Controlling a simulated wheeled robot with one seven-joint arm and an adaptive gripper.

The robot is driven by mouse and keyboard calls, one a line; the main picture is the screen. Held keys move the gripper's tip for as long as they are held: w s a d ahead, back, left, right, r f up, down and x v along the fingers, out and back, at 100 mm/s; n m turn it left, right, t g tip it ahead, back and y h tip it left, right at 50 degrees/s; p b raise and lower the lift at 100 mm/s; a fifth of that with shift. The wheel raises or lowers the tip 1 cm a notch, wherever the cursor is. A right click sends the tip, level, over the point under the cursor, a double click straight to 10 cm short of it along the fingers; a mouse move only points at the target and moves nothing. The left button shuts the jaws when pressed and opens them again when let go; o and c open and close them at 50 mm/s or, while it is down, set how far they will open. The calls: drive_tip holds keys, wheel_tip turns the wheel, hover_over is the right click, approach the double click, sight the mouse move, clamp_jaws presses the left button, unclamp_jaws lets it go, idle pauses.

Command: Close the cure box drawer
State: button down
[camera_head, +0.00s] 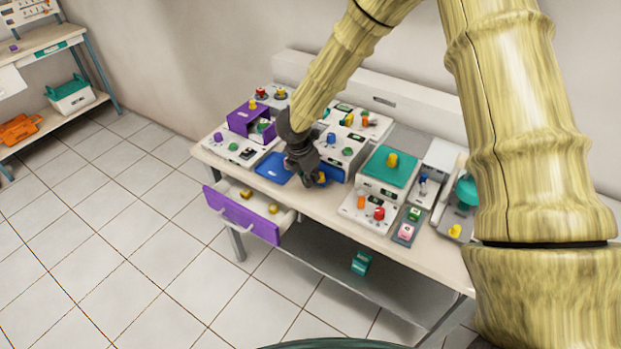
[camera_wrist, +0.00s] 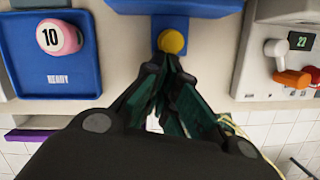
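A white box (camera_head: 345,148) stands on the bench, with a blue drawer-like part (camera_head: 336,174) low on its front, partly hidden by my gripper. I take this as the cure box; no label naming it is readable. In the wrist view a blue front (camera_wrist: 225,7) with a yellow knob (camera_wrist: 172,41) is at the top centre. How far it sticks out is hard to tell. My gripper (camera_head: 318,182) is low in front of it. In the wrist view its fingertips (camera_wrist: 168,66) converge just below the knob, seemingly shut and empty; contact is unclear.
A blue tray (camera_head: 272,168) lies left of my gripper and holds a pink ball (camera_wrist: 60,37) marked 10. A purple-fronted bench drawer (camera_head: 242,215) stands open at the front left. A teal-lidded box (camera_head: 388,168) and small devices stand right. The floor in front is clear.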

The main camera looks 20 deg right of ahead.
drive_tip(key=a, duration=0.1)
drive_tip(key=s+a, duration=0.1)
drive_tip(key=a+b, duration=0.1)
drive_tip(key=shift+s+a, duration=0.3)
drive_tip(key=shift+a, duration=0.05)
drive_tip(key=b+v, duration=0.2)
drive_tip(key=v, duration=0.8)
